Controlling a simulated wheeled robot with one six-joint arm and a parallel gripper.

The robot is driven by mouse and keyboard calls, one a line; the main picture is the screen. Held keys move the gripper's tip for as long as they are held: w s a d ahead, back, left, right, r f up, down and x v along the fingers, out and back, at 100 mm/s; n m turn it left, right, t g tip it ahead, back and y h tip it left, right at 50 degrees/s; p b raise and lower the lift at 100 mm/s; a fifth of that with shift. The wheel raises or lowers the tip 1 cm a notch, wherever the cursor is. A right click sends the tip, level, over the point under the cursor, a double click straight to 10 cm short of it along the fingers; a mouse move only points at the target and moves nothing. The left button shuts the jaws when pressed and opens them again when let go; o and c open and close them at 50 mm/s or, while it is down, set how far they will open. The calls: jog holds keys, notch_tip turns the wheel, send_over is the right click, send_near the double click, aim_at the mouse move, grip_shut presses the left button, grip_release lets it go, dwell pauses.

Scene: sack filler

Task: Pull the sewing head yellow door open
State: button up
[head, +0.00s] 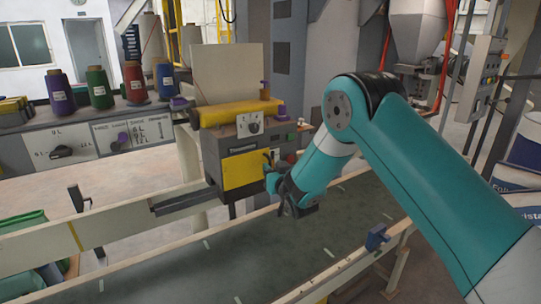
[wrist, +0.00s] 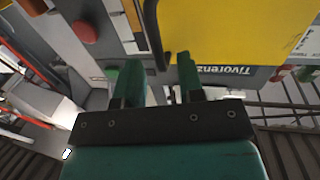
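The sewing head (head: 215,155) is a grey box on the conveyor's far side. Its yellow door (head: 243,170) is on the front and looks closed, flat against the box. The yellow door also fills the upper right of the wrist view (wrist: 225,30), with lettering along a grey strip. My gripper (head: 268,160) is at the right edge of the door. In the wrist view my gripper (wrist: 158,72) has its two green fingers apart. A dark grey upright bar (wrist: 155,38) at the door's edge lies between the fingertips; I cannot tell whether they touch it.
The dark conveyor belt (head: 290,240) runs below, with a pale rail along its near side and a blue block (head: 376,238) on it. A shelf with several thread spools (head: 98,88) stands at left. A control box (head: 478,75) is at right.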

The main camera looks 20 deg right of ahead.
aim_at(270, 164)
jog(key=shift+w+a, duration=0.2)
jog(key=shift+w, duration=1.35)
grip_shut()
